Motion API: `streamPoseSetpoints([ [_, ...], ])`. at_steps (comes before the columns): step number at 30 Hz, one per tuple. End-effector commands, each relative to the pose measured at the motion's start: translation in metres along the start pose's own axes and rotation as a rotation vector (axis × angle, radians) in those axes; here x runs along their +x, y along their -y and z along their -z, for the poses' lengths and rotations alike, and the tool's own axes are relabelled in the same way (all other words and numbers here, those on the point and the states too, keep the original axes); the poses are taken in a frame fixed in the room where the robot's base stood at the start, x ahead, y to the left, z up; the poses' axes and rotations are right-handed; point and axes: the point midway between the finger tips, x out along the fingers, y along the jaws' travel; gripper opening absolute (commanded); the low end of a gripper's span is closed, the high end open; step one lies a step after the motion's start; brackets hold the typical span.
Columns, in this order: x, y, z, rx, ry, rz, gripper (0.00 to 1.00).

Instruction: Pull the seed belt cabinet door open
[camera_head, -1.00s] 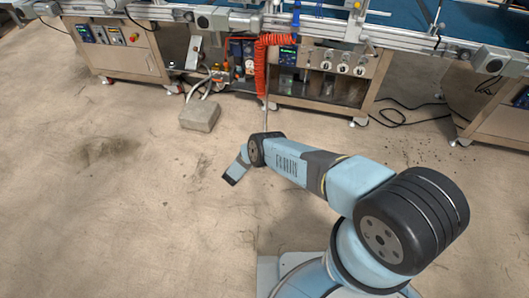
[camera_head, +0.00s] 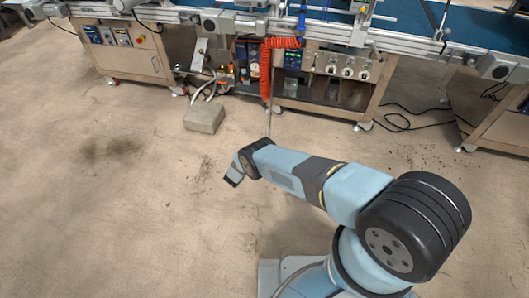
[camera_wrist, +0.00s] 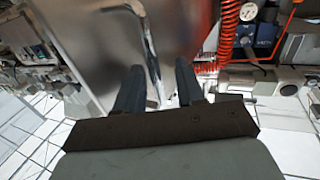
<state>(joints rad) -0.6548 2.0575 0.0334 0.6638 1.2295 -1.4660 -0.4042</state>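In the wrist view, a large shiny metal panel (camera_wrist: 90,45) fills the upper middle; I take it for the cabinet door. A bright upright bar (camera_wrist: 147,50), like a handle or edge, runs down it. My gripper (camera_wrist: 159,75) has its two dark fingers spread apart, with the bar's lower part between them in the picture. I cannot tell whether they touch it. In the head view, my arm reaches left over the floor, and its dark end (camera_head: 233,180) is small; the fingers cannot be made out there.
A red coiled hose (camera_head: 266,68) hangs from the machine line; it also shows in the wrist view (camera_wrist: 226,40). A left cabinet (camera_head: 130,62) and a middle cabinet (camera_head: 335,92) stand under the conveyor. A grey block (camera_head: 204,117) lies on the floor. Open floor lies in front.

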Motion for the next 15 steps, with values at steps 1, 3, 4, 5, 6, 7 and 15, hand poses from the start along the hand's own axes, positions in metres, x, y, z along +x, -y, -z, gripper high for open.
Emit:
streamPoseSetpoints([
  [1,-0.001,0.0,0.0,0.0,0.0,0.001,0.38],
  [3,-0.001,0.0,0.0,-0.001,0.0,0.003,0.38],
  [4,-0.001,0.0,0.0,-0.001,0.0,0.003,0.38],
  [5,-0.002,0.0,-0.001,-0.001,0.0,0.003,0.38],
  [6,-0.004,0.0,-0.001,-0.001,0.0,0.003,0.38],
  [7,-0.005,0.0,-0.001,-0.002,0.0,0.003,0.38],
  [15,-0.046,0.0,-0.001,-0.002,0.002,0.003,0.38],
])
